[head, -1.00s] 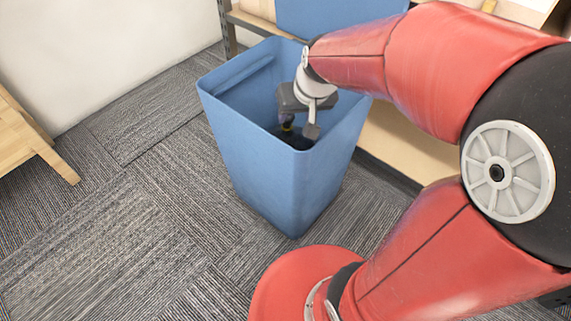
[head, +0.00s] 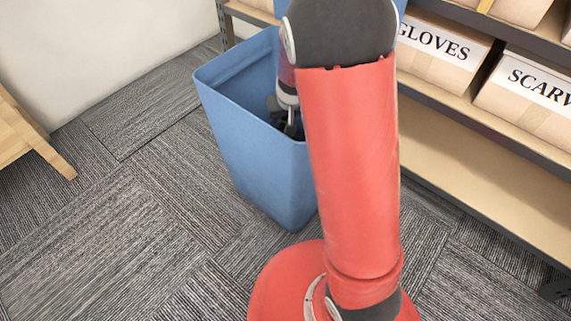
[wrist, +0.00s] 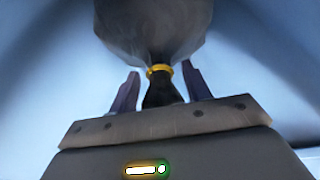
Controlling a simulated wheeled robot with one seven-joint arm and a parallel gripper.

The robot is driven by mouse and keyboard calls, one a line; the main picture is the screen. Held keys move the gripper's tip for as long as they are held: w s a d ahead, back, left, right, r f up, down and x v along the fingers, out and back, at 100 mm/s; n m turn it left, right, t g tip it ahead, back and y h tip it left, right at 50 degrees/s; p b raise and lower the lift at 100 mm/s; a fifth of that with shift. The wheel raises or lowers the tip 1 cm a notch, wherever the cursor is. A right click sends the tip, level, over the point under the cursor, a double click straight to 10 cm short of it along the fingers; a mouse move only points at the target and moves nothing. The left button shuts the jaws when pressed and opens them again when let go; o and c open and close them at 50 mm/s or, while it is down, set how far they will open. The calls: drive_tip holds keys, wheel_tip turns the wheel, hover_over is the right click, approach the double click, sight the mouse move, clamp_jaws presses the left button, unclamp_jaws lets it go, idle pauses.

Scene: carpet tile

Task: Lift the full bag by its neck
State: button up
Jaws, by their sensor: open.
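The dark bag (wrist: 150,28) fills the top of the wrist view, inside the blue bin (head: 225,120). Its narrow black neck (wrist: 162,92) carries a yellow tie (wrist: 159,71). My gripper (wrist: 162,82) is open, with one finger on each side of the neck near the tie. A gap shows between each finger and the neck. In the head view my gripper (head: 290,128) is down inside the bin, mostly hidden by the bin wall and my arm. The bag cannot be made out clearly there.
Shelves at the right hold boxes labelled GLOVES (head: 440,50) and SCARV (head: 530,95). A wooden piece of furniture (head: 35,140) stands at the left edge. The carpet (head: 130,220) left of the bin is clear.

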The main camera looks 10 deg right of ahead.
drive_tip(key=shift+x, duration=0.85)
drive_tip(key=shift+c, duration=0.5)
clamp_jaws()
drive_tip(key=shift+s, duration=0.1)
